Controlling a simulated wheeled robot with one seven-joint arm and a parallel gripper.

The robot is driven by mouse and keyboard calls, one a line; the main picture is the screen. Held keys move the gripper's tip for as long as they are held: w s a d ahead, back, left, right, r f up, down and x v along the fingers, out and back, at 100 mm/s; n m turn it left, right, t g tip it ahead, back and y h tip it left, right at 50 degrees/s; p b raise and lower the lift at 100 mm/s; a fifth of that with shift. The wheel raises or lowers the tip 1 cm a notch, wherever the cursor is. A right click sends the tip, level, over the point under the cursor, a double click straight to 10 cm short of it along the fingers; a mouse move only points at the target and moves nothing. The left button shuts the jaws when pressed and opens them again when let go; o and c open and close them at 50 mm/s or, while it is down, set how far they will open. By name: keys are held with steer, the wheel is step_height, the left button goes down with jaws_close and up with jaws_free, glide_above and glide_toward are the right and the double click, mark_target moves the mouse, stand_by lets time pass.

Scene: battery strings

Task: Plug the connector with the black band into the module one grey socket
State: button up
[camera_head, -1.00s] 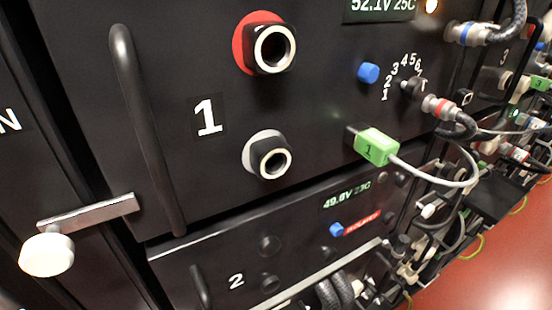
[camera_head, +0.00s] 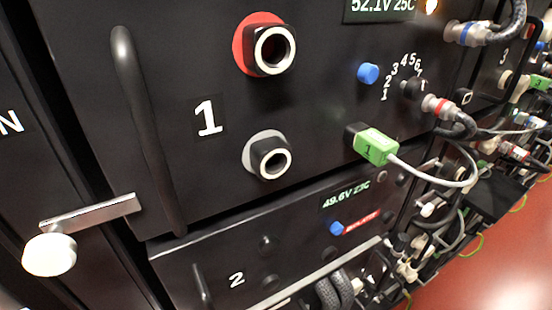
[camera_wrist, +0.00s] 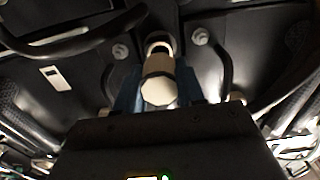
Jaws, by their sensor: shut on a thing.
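The module one grey socket (camera_head: 270,158) is a dark threaded fitting with a pale rim and grey ring, below the red-ringed socket (camera_head: 268,47) and right of the "1" label. Its opening is empty. My gripper (camera_wrist: 158,88) shows only in the wrist view, with blue fingers on both sides of a pale, cream-coloured connector (camera_wrist: 159,82). It is shut on this connector. No black band can be made out on the held part. My gripper and the held connector do not show in the head view, so their distance from the socket cannot be told.
A black handle (camera_head: 145,130) stands left of the sockets. A green plug (camera_head: 375,146) with a pale cable is at their right. Module two (camera_head: 235,280) is below. Cables and connectors crowd the right side. In the wrist view, dark cables lie on both sides.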

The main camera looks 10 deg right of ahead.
steer(key=shift+s+d, duration=0.1)
steer(key=shift+s, duration=0.15)
stand_by(0.4)
steer(key=v, duration=0.4)
steer(key=shift+s+d, duration=0.1)
steer(key=shift+s, duration=0.25)
stand_by(0.3)
steer(key=shift+p, duration=0.3)
